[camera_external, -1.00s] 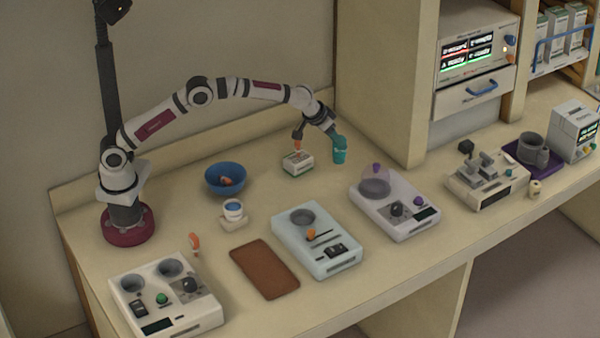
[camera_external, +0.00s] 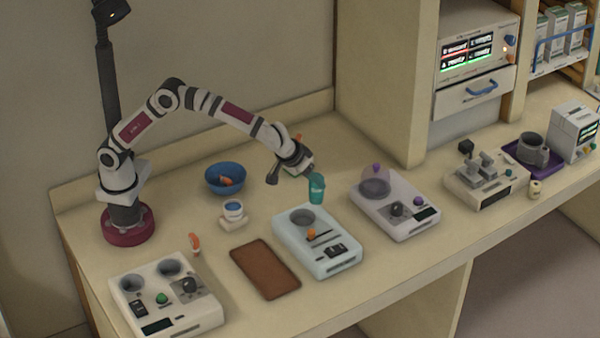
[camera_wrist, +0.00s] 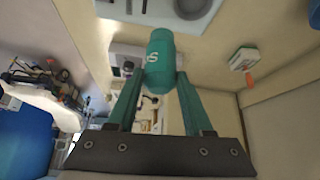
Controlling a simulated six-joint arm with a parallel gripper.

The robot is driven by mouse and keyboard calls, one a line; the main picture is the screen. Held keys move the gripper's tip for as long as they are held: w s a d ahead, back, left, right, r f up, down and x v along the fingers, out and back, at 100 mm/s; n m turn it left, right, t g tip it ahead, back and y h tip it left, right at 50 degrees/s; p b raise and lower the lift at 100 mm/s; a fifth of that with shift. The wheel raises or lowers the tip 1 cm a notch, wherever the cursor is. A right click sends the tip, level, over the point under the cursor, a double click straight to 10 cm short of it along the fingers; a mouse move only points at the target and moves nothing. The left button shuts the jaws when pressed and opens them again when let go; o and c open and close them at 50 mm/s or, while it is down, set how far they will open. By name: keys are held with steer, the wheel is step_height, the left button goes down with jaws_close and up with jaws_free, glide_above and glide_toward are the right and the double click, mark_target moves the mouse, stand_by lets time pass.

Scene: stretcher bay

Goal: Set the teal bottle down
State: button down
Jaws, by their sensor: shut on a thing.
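The teal bottle (camera_external: 316,188) is in my gripper (camera_external: 309,174), above the counter between the pale blue device and the white device with the clear dome. In the wrist view the teal bottle (camera_wrist: 159,62), with a white letter on its side, sits between the two fingertips of my gripper (camera_wrist: 158,80). The jaws are shut on it. In the external view it hangs roughly upright. I cannot tell how high its base is above the counter.
The pale blue device (camera_external: 317,240) with a grey round well stands just in front. The domed device (camera_external: 395,205) is to the right. A brown mat (camera_external: 264,269), a blue bowl (camera_external: 225,179) and a small cup (camera_external: 233,210) lie to the left. A small box (camera_wrist: 243,59) shows in the wrist view.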

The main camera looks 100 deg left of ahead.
steer(key=s+d+r+n, duration=0.1)
steer(key=s+d+n, duration=0.1)
steer(key=s+d, duration=1.75)
steer(key=shift+g+y, duration=0.3)
steer(key=shift+g, duration=0.1)
steer(key=shift+w+d+x, duration=0.25)
steer(key=shift+w+x, duration=0.4)
steer(key=shift+x, duration=2.6)
steer(key=shift+w+d+x, duration=0.25)
steer(key=shift+w+x, duration=0.4)
steer(key=shift+x, duration=2.6)
steer(key=shift+w+d+x, duration=0.25)
steer(key=shift+w+x, duration=0.4)
steer(key=shift+x, duration=2.6)
steer(key=shift+r, duration=0.1)
steer(key=shift+c, duration=1.5)
jaws_free()
